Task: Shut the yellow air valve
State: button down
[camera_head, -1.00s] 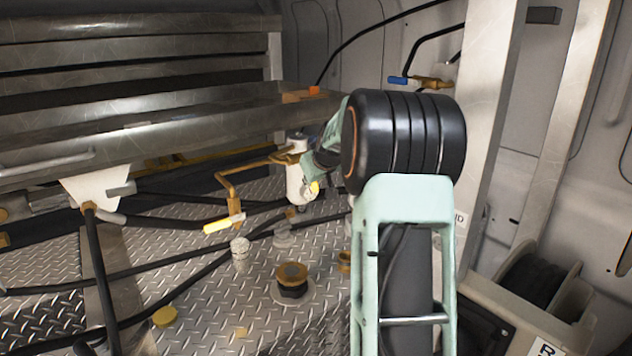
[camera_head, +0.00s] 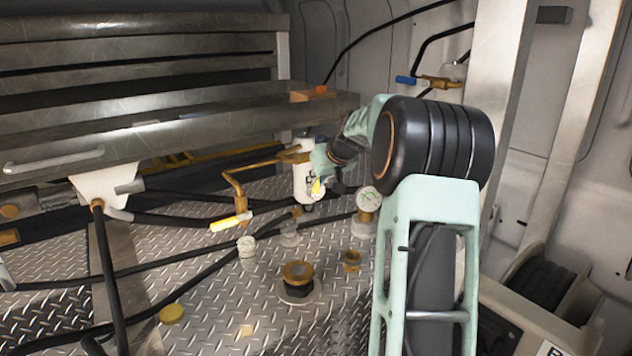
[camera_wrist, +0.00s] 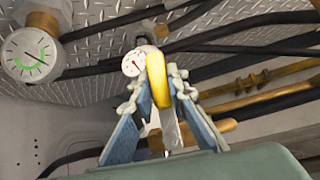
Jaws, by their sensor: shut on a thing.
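A yellow lever (camera_head: 317,187) shows by the white cylinder in the head view, just below my gripper (camera_head: 323,168). In the wrist view the yellow lever (camera_wrist: 158,80) lies between the two fingers of my gripper (camera_wrist: 155,88), which is shut on it. The lever stands nearly upright in that picture. The valve body behind it is mostly hidden. A second yellow handle (camera_head: 230,222) sits apart to the left, on a valve at the foot of a bent brass pipe (camera_head: 233,186).
The white cylinder (camera_head: 305,184) stands beside my gripper. A gauge (camera_head: 368,198) stands to its right, and a small gauge (camera_wrist: 134,64) is behind the lever. Black hoses (camera_head: 180,266) cross the tread-plate floor. A steel shelf (camera_head: 200,135) runs behind. A blue-handled valve (camera_head: 405,80) is farther back.

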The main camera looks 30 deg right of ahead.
jog(key=c, duration=1.9)
grip_release()
jog(key=v, duration=1.2)
jog(key=shift+a+r, duration=0.1)
